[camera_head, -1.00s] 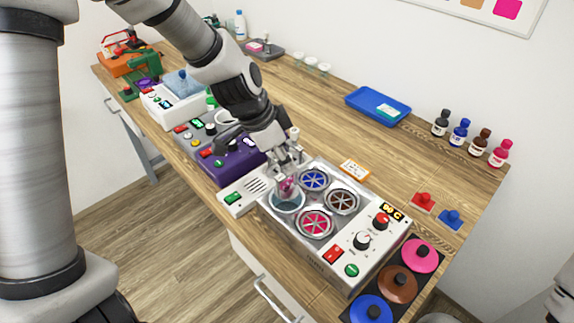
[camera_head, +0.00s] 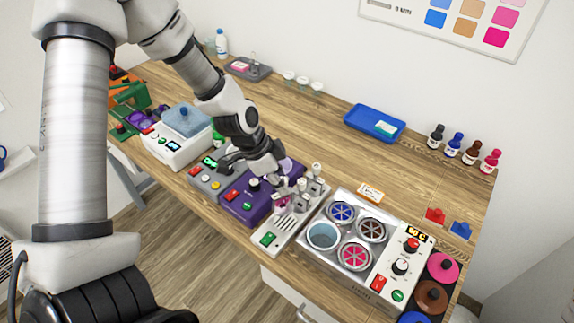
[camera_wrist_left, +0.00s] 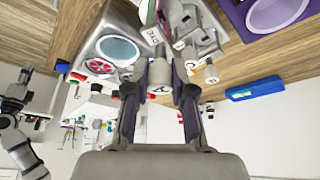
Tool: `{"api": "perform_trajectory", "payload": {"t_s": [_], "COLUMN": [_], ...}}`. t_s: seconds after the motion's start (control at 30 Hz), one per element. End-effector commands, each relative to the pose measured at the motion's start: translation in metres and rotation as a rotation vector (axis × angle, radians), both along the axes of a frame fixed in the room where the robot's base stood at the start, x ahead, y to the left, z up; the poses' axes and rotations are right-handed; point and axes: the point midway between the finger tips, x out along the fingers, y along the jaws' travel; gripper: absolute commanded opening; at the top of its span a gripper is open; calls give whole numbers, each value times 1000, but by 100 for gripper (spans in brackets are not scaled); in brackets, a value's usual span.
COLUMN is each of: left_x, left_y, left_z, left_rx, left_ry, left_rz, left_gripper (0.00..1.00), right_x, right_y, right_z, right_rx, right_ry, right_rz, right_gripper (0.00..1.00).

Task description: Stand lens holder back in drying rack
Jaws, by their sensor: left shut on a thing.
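My left gripper (camera_head: 281,184) is shut on a lens holder (camera_wrist_left: 160,72), a light grey piece marked with a letter in the left wrist view. Pink lenses (camera_head: 281,203) hang below the gripper in the head view. They are over or at the white slotted drying rack (camera_head: 285,228); I cannot tell whether they touch it. Other grey holders (camera_head: 316,182) stand close on the right at the rack's far end, and also show in the left wrist view (camera_wrist_left: 190,45). What seems my right arm's gripper (camera_wrist_left: 18,100) is small at the left wrist view's left edge.
Right of the rack is the dye bath (camera_head: 338,258), with an open pot (camera_head: 322,236) and several lidded pots. A purple device (camera_head: 247,204) stands close on the left. A blue tray (camera_head: 374,123) and dye bottles (camera_head: 454,144) are farther back. The middle of the table behind is clear.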

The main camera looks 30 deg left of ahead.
Motion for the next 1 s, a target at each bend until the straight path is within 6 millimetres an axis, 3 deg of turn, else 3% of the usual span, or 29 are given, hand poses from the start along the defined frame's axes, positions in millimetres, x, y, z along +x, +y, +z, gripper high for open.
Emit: {"api": "perform_trajectory", "payload": {"t_s": [0.17,0.7,1.0], "left_x": [-3,-2,-2], "left_y": [0,0,0], "left_z": [-6,-60,-61], "left_rx": [0,1,1], "left_ry": [0,-1,-1], "left_rz": [2,1,3], "left_gripper": [0,0,0], "right_x": [0,0,0], "right_y": [0,-1,-1], "right_z": [-1,-55,-56], "right_rx": [0,0,0], "right_ry": [0,1,0], "right_rz": [-1,-1,-1], "right_gripper": [40,40,40]}}
